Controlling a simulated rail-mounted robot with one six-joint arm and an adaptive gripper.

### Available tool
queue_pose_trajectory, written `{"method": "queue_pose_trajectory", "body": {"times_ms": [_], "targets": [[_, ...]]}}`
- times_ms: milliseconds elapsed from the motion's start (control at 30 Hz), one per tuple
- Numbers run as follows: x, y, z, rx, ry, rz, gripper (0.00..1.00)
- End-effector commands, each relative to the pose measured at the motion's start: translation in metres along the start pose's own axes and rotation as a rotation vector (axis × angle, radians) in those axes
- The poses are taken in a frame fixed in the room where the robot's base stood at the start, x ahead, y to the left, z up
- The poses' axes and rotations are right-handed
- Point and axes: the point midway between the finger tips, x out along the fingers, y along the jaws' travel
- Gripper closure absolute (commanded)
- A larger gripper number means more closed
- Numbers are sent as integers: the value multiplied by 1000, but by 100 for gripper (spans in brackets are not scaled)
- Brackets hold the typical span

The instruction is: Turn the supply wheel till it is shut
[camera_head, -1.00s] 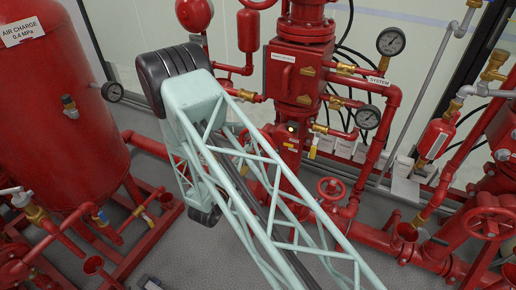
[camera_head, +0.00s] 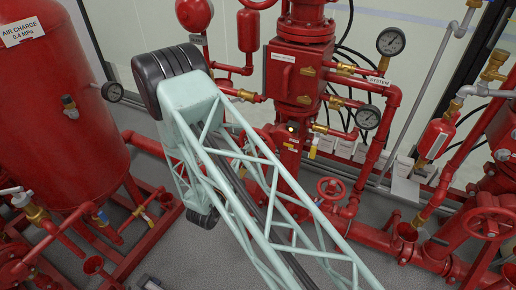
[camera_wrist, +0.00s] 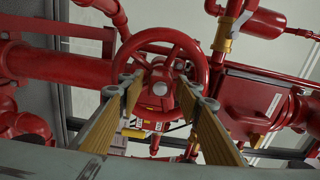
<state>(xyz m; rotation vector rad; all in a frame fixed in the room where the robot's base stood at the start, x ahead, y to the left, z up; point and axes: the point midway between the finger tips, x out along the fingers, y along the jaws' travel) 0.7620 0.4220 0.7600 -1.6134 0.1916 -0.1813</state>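A red handwheel (camera_wrist: 194,59) fills the upper middle of the wrist view, with a pale round hub in its centre. No label shows on it, so I cannot tell from the picture whether it is the supply wheel. My gripper (camera_wrist: 158,92) is open, its two yellow-padded fingers apart on either side of the hub and overlapping the wheel's lower part. I cannot tell whether they touch it. In the head view my arm hides my gripper. Two other red handwheels show there, a small one (camera_head: 331,182) right of my arm and a larger one (camera_head: 490,212) at the right edge.
A red tank (camera_head: 60,110) stands at the left. A red valve body (camera_head: 297,75) with gauges (camera_head: 391,41) stands behind my arm. Red pipes (camera_head: 385,130) crowd the right side. Some grey floor (camera_head: 205,255) is clear at the lower left of my arm.

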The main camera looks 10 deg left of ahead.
Motion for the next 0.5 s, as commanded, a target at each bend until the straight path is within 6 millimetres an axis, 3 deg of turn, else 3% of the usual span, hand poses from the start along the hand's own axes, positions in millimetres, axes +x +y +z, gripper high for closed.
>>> {"method": "queue_pose_trajectory", "body": {"times_ms": [500], "targets": [[-47,0,1,-1,-2,0,68]]}}
